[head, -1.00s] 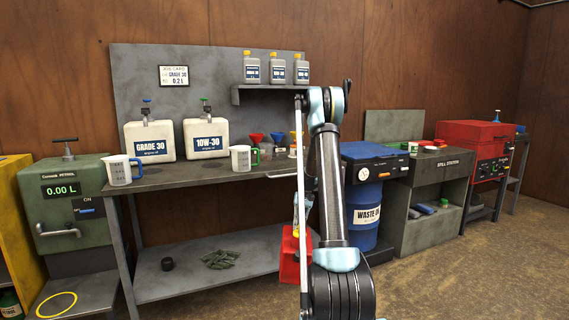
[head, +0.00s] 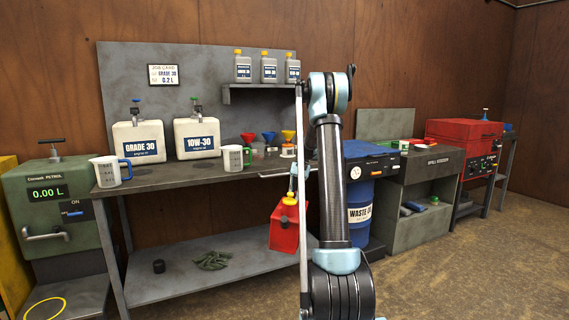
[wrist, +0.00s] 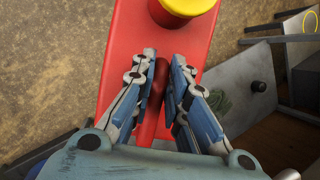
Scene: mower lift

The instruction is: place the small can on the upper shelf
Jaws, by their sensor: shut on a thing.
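The small can is red with a yellow cap (head: 284,230). It hangs below the bench top in the head view, in front of the bench's right end, partly hidden behind my arm. My gripper (wrist: 160,72) is shut on the can's red handle bar, with one blue-grey finger on each side; the can's red body (wrist: 190,40) shows beyond the fingers in the wrist view. A narrow grey wall shelf (head: 262,95) is fixed to the back panel above the bench and carries three grey bottles. A wide lower shelf (head: 190,270) lies under the bench top.
The bench top (head: 170,182) holds two white jugs, two measuring cups and several small funnels. A blue waste oil drum (head: 361,210) stands right of the bench. A dark round thing and a green heap lie on the lower shelf; its front part is clear.

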